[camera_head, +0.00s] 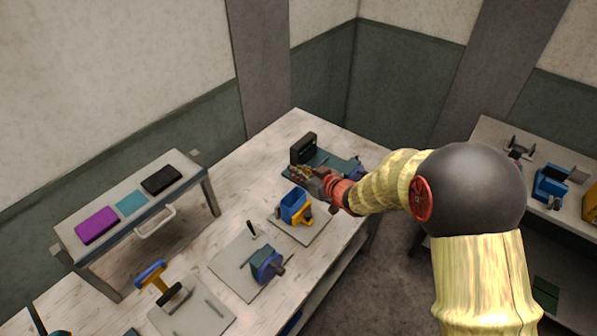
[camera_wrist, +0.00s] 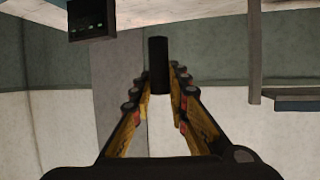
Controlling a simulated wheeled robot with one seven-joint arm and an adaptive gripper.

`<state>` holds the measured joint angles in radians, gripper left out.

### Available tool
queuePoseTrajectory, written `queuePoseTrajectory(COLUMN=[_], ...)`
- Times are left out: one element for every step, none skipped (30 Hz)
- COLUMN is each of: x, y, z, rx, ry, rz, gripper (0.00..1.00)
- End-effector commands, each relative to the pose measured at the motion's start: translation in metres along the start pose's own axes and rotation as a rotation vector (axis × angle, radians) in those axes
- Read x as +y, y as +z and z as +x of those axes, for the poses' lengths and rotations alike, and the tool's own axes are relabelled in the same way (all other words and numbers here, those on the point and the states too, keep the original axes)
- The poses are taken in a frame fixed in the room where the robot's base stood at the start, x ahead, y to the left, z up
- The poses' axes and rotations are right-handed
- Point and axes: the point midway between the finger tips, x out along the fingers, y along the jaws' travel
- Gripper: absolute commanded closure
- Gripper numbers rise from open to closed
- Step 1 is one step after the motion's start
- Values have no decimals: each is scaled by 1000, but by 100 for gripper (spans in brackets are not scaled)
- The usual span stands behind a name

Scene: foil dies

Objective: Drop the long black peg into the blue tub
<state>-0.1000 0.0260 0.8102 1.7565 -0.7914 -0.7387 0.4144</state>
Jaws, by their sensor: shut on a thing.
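My gripper (camera_wrist: 160,98) is shut on the long black peg (camera_wrist: 158,62), which shows between the fingertips in the wrist view and sticks out beyond them. In the head view my gripper (camera_head: 305,172) is above the back part of the long table, and I cannot make out the peg there. The blue tub (camera_head: 291,207) looks like an open-topped blue box beside a yellow part on a grey plate. It is just below and left of my gripper in the head view. The tub is not seen in the wrist view.
A black device (camera_head: 303,147) stands behind my gripper. A blue-grey device (camera_head: 266,265) and a small upright black piece (camera_head: 251,229) are on another plate. A side bench (camera_head: 72,232) at left holds a purple block (camera_head: 96,225). Another table with blue equipment (camera_head: 551,184) is at right.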

Motion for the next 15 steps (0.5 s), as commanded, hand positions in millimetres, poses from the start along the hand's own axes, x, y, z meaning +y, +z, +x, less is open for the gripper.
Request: queuePoseTrajectory(x=[0, 0, 0, 0, 0, 0, 0, 0, 0, 0, 0, 0, 0, 0, 0], y=[7, 10, 14, 17, 20, 25, 28, 31, 35, 38, 40, 42, 43, 44, 45], z=[3, 4, 6, 8, 9, 11, 12, 13, 15, 16, 17, 18, 18, 19, 19], rx=[1, 1, 1, 1, 1, 1, 1, 1, 2, 2, 2, 2, 2, 2, 2], ry=[-1, -1, -1, -1, -1, -1, -1, -1, -1, 0, 0, 0, 0, 0, 0], rz=[-1, -1, -1, -1, -1, -1, -1, -1, -2, -2, -2, -2, -2, -2, -2], gripper=[100, 100, 100, 100, 100, 100, 100, 100, 100, 100, 100, 100, 100, 100, 100])
